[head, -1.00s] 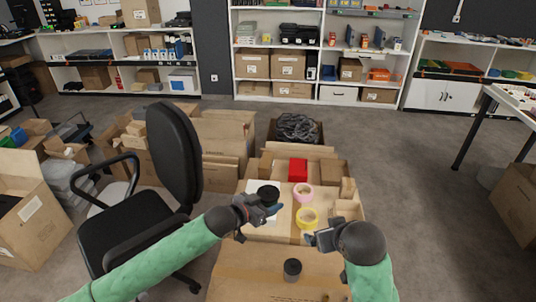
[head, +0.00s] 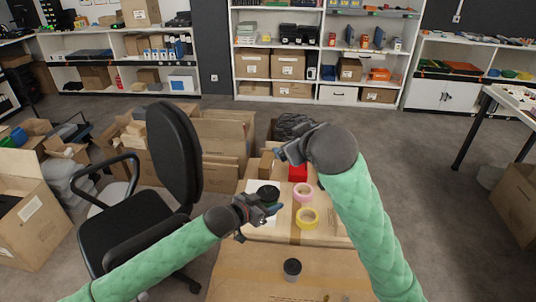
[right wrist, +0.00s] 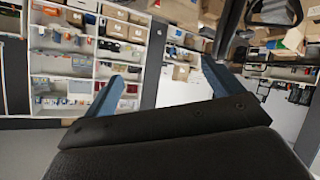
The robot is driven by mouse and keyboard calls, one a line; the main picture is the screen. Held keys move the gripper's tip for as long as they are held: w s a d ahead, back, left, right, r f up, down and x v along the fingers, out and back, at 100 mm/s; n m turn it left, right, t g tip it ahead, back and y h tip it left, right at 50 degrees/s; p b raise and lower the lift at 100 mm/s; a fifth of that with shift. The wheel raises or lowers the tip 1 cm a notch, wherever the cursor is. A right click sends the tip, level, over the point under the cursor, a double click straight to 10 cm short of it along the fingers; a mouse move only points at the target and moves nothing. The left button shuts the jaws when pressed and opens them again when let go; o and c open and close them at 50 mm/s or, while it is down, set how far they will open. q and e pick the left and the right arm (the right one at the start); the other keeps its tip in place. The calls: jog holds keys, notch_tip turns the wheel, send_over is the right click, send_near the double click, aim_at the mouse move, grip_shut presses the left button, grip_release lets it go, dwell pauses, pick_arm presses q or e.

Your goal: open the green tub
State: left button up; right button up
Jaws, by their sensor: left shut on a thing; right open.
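The green tub (head: 271,206) stands on the carton top in the middle of the head view. Its round dark top (head: 268,192) faces up, and only a little green shows below it. My left gripper (head: 265,209) is shut on the tub's side from the left and partly hides it. My right gripper (head: 282,156) is raised above and beyond the tub, apart from it. In the right wrist view, its blue fingers (right wrist: 160,88) are spread with nothing between them.
A pink tape roll (head: 303,192) and a yellow one (head: 307,218) lie right of the tub. A red box (head: 298,173) is behind. A small dark cup (head: 292,268) stands on the nearer carton (head: 250,272). An office chair (head: 175,165) stands at left.

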jog(key=w+a+r+n, duration=0.4)
jog(key=a+r+n, duration=0.2)
jog(key=a+r, duration=0.45)
jog(key=n+g+h, duration=0.4)
jog(key=n+g, duration=0.8)
jog(key=n, duration=0.5)
send_near(268, 186)
jog(key=shift+n, duration=0.3)
notch_tip(268, 186, down, 10)
jog(key=shift+f, duration=0.1)
